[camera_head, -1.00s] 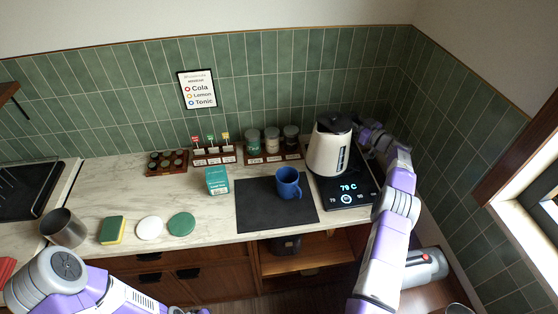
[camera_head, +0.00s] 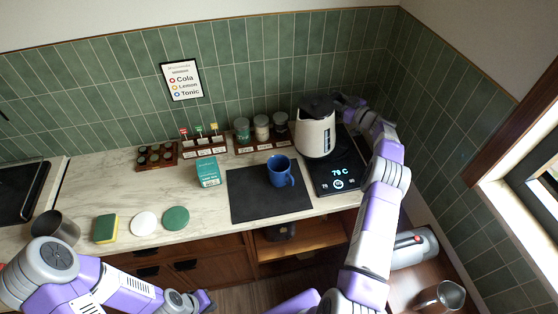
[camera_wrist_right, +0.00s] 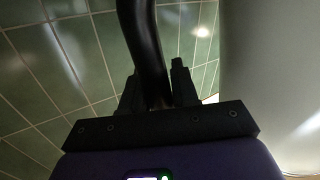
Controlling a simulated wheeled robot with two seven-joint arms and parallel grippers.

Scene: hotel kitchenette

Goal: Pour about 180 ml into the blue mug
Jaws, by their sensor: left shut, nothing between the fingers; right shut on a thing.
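The blue mug (camera_head: 281,171) stands upright on a dark mat (camera_head: 250,202); its inside is too small to read. The white kettle (camera_head: 314,136) with a black lid is upright at the black base (camera_head: 349,180), whose display shows about 79 C. I cannot tell whether it touches the base. My right gripper (camera_head: 345,103) is behind the kettle, at its handle side. In the right wrist view, its fingers (camera_wrist_right: 160,92) are shut on the black handle (camera_wrist_right: 143,40), with the pale kettle body at right. My left gripper (camera_head: 207,302) is shut and empty at the bottom edge, away from the counter items.
A teal box (camera_head: 208,172) stands left of the mat. Jar and bottle racks line the back wall. A sponge (camera_head: 106,228), white disc (camera_head: 145,223), green disc (camera_head: 176,218) and metal cup (camera_head: 56,229) are at left. The mat around the mug is clear.

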